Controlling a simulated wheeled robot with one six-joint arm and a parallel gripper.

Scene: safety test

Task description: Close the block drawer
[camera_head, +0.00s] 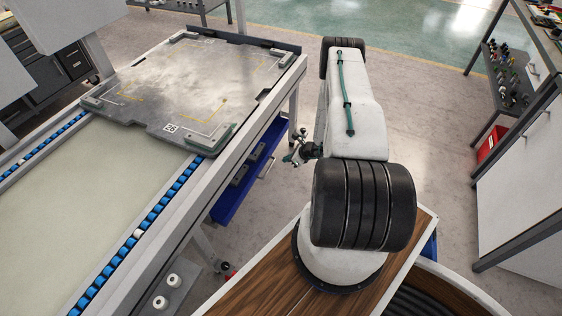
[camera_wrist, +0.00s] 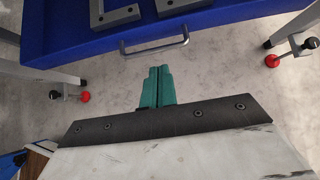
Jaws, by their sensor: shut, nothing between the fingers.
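The block drawer (camera_head: 247,172) is blue and sits under the workbench, pulled out past the bench's side. Grey blocks lie in it. In the wrist view the drawer (camera_wrist: 226,31) spans the top, with a grey bar handle (camera_wrist: 154,48) on its front. The handle (camera_head: 267,167) also shows in the head view. My gripper (camera_wrist: 157,72) is shut and empty, its green fingers pointing toward the handle with a small gap in the picture. In the head view my gripper (camera_head: 291,159) is right of the drawer and partly hidden by my arm.
Bench legs with red-knobbed feet (camera_wrist: 272,61) flank the drawer. A shelf rack (camera_head: 510,80) stands at the right. The floor (camera_head: 440,110) between bench and rack is clear.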

